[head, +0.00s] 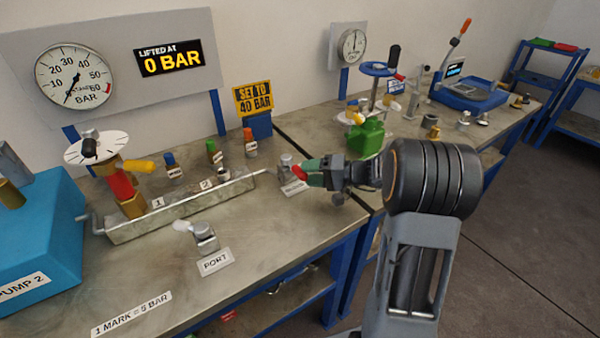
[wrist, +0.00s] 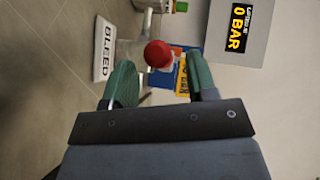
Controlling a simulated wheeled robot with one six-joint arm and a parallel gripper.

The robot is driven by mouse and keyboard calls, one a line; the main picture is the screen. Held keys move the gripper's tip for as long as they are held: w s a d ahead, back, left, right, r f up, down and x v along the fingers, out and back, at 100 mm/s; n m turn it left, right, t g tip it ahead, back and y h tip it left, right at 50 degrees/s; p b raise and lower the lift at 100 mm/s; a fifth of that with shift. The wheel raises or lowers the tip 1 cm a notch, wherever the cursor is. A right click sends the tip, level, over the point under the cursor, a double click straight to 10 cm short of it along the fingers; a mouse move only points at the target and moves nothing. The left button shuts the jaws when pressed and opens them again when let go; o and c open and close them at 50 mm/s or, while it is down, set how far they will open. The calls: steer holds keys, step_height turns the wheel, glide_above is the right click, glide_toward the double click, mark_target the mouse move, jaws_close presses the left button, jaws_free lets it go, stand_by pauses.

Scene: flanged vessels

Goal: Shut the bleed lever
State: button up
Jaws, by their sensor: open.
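The bleed lever's red knob (wrist: 158,54) shows between my gripper's (wrist: 160,68) two green fingertips in the wrist view. Its pale metal arm (wrist: 133,49) runs to the left from the knob, beside the white BLEED label (wrist: 103,48). In the head view the red knob (head: 299,174) is at the fingertips of my gripper (head: 306,172), near the small metal bleed fitting (head: 287,161) on the bench. The fingers are open, one on each side of the knob. I cannot tell whether either finger touches it.
The bench (head: 160,270) holds a long metal trough (head: 180,210) left of the gripper and a PORT fitting (head: 205,236) in front. A display (head: 169,57) reads "LIFTED AT 0 BAR". A yellow sign (head: 254,98) says "SET TO 40 BAR".

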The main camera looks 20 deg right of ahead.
mark_target(299, 173)
steer(key=shift+x, duration=1.85)
steer(key=shift+c, duration=0.4)
jaws_close()
